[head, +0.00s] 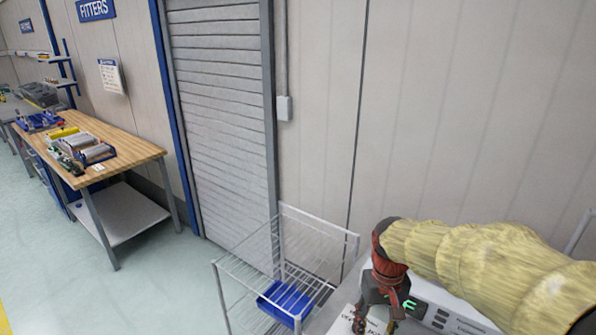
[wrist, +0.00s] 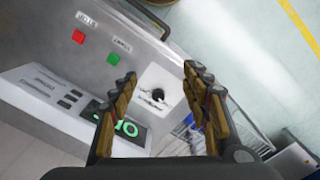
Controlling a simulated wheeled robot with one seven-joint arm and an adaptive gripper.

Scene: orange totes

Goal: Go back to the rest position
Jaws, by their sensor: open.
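My gripper (head: 377,318) is at the lower right in the head view, at the end of my yellow-sleeved arm. It is above a pale machine panel (head: 447,310). In the wrist view my gripper (wrist: 160,86) has its two fingers spread wide with nothing between them. Behind the fingers is the grey panel (wrist: 120,60) with a red button (wrist: 78,37), a green button (wrist: 113,59) and a black knob (wrist: 159,96). A lit green display (wrist: 128,128) is partly hidden by the left finger.
A white wire rack (head: 318,235) with a blue bin (head: 286,300) stands left of my gripper. A wooden workbench (head: 140,150) with parts trays is farther left. A wall and a grey shutter (head: 220,110) close off the back. Floor (head: 130,290) is clear at lower left.

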